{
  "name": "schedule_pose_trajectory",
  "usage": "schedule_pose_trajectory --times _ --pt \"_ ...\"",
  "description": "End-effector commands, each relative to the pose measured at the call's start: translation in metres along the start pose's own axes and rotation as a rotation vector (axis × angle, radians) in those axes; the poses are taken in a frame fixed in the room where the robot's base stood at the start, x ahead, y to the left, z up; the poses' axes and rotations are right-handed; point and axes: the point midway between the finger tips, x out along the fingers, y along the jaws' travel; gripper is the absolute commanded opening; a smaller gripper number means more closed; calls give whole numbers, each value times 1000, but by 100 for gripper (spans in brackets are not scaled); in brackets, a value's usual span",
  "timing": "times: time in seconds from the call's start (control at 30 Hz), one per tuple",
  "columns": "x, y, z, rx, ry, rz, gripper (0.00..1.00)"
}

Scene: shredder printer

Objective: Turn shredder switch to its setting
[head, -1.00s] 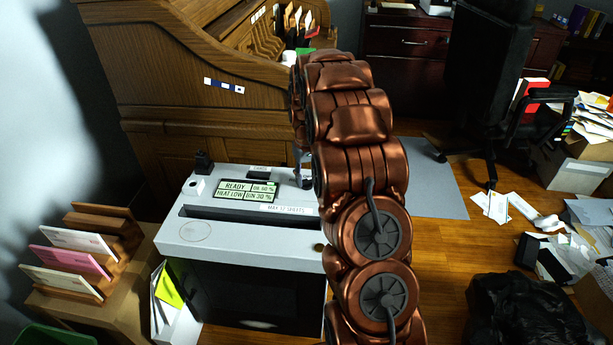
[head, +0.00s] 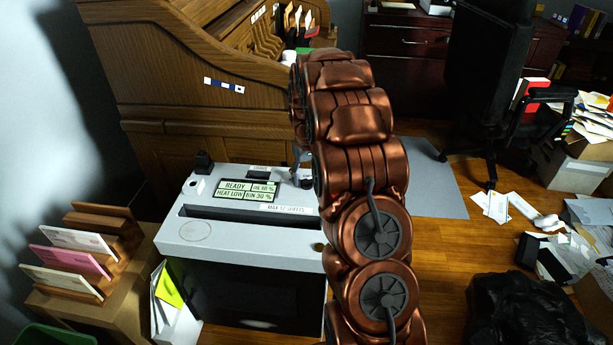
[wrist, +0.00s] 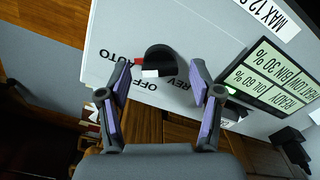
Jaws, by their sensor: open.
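The shredder (head: 190,232) stands at the left in the head view, with a pale top. Its black switch knob (wrist: 160,58) shows in the wrist view, between the open fingers of my gripper (wrist: 161,68). The labels AUTO, OFF and REV appear upside down around it. The knob's white end faces OFF, and a red mark (wrist: 138,60) sits beside it toward AUTO. The fingers are apart on both sides of the knob; contact is not evident. In the head view my arm hides most of the gripper.
The display panel (head: 246,190) reads READY and stands on the shredder top near the paper slot (head: 250,213). A wooden letter rack (head: 112,240) is at the left. A roll-top desk (head: 200,110) rises behind. Papers (head: 500,205) and a black bag (head: 525,312) lie on the floor at right.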

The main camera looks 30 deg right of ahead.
Motion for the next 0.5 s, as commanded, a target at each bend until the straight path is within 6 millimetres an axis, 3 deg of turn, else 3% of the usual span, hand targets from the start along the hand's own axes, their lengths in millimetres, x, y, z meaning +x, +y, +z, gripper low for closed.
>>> schedule_pose_trajectory --times 0.17,0.5 --pt "-21 0 -1 -1 3 1 65" --pt "-85 0 -2 -1 4 1 65"
